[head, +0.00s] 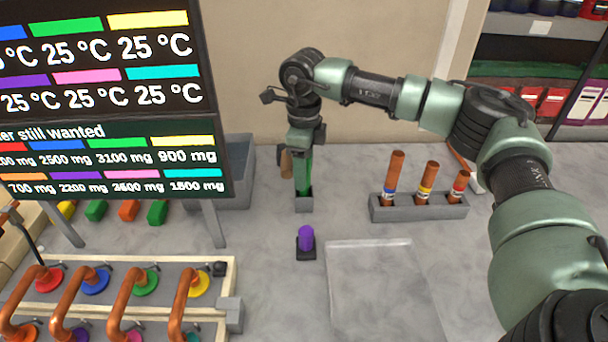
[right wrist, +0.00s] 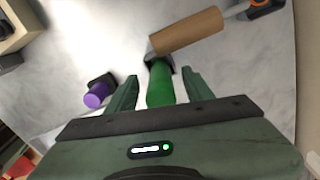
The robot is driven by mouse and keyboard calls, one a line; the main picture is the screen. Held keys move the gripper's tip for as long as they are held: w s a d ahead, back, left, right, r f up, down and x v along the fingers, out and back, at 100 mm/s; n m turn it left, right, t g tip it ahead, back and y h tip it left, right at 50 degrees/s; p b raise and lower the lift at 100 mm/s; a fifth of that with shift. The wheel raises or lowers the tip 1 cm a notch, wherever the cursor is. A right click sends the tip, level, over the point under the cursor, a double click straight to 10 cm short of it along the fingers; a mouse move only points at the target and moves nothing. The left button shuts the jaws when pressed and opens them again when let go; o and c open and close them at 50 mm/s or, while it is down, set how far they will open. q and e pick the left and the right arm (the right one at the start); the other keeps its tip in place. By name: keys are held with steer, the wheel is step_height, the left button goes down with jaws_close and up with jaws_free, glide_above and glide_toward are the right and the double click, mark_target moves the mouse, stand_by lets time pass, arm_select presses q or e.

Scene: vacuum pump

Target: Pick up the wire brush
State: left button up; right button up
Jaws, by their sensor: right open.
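My right gripper (head: 304,168) points down at the back of the table, open. In the right wrist view its two fingers (right wrist: 158,88) stand on either side of a bright green cylinder (right wrist: 160,86), with gaps visible. My left gripper is out of view.
A purple-topped piece (head: 306,237) in a black base stands nearby. A grey rack (head: 418,207) with copper tubes is to the right. A clear tray (head: 385,290) lies in front. A display screen (head: 105,95) and a valve bench (head: 100,285) fill the left.

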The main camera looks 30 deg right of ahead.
steer(key=shift+d+f, duration=0.1)
steer(key=shift+f, duration=1.45)
jaws_close()
steer(key=shift+r, duration=0.15)
